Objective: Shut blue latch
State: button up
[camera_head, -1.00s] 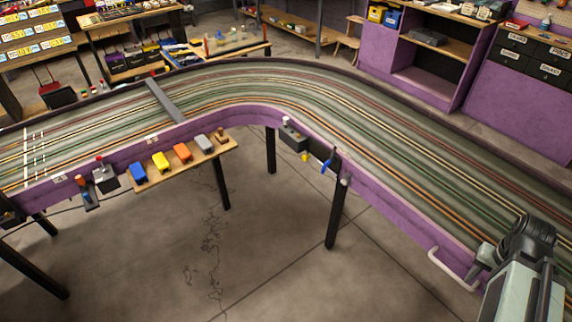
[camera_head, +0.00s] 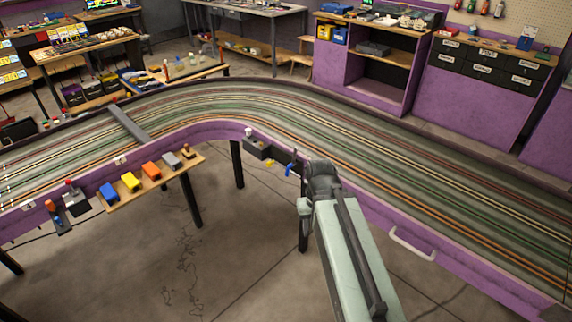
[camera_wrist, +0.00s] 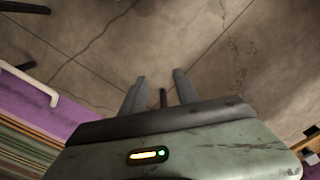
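A small blue latch lever (camera_head: 289,170) stands on the purple track side, beside a dark plate and just left of my arm's end in the head view. It is too small to tell its exact position. My gripper (camera_head: 302,207) hangs at the end of my pale green arm, in front of the track side and a little below and right of the latch. In the wrist view my gripper (camera_wrist: 158,92) has its two fingers apart, with bare floor beyond and nothing held. The latch is not seen in the wrist view.
A grey box (camera_head: 257,150) and a small yellow part (camera_head: 269,163) are left of the latch. A wooden shelf (camera_head: 150,186) holds coloured blocks further left. A white handle (camera_head: 412,244) sticks out of the track side at right. The floor in front is open.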

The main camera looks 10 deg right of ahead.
aim_at(293, 163)
jog(key=u, duration=2.75)
jog(key=k, duration=0.9)
jog(key=z, duration=0.85)
jog(key=i, duration=1.05)
